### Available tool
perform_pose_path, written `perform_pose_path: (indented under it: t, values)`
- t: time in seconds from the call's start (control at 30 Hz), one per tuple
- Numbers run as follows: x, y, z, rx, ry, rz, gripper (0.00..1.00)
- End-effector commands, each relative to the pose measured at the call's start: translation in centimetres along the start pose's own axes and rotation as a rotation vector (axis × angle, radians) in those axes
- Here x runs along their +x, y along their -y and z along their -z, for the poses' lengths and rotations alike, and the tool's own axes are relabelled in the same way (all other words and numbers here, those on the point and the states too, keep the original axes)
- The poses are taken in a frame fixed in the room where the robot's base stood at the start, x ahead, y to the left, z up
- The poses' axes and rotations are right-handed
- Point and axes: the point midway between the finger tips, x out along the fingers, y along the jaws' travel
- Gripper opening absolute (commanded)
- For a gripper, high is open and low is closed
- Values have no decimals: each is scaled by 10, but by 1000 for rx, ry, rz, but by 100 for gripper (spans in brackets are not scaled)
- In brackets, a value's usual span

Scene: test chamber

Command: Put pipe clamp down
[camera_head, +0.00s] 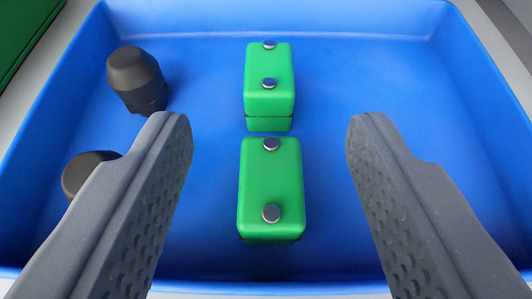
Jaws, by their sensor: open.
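Two green pipe clamps with silver bolt heads are in a blue tray (375,85). The nearer pipe clamp (270,185) lies between my gripper's fingers, with a gap on both sides. The farther pipe clamp (269,85) is just beyond it, in line with it. My gripper (268,140) is open, its two grey fingers spread wide to the left and right and touching neither clamp. The fingers hide parts of the tray's left and right sides.
A black rounded part (137,78) lies at the tray's upper left. A second black part (85,172) is partly hidden behind the left finger. The tray's walls rise around them. A dark green surface (22,30) shows at the top left corner. The tray's right side is clear.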

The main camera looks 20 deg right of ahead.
Motion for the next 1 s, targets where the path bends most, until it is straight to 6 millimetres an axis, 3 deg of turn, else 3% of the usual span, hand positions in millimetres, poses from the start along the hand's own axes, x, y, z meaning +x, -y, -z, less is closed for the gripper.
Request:
perform_pose_path:
  t: [0.2, 0.4, 1.0]
  values:
    - [-30, 0, 0, 0, 0, 0, 48]
    - [-45, 0, 0, 0, 0, 0, 48]
    - [-49, 0, 0, 0, 0, 0, 48]
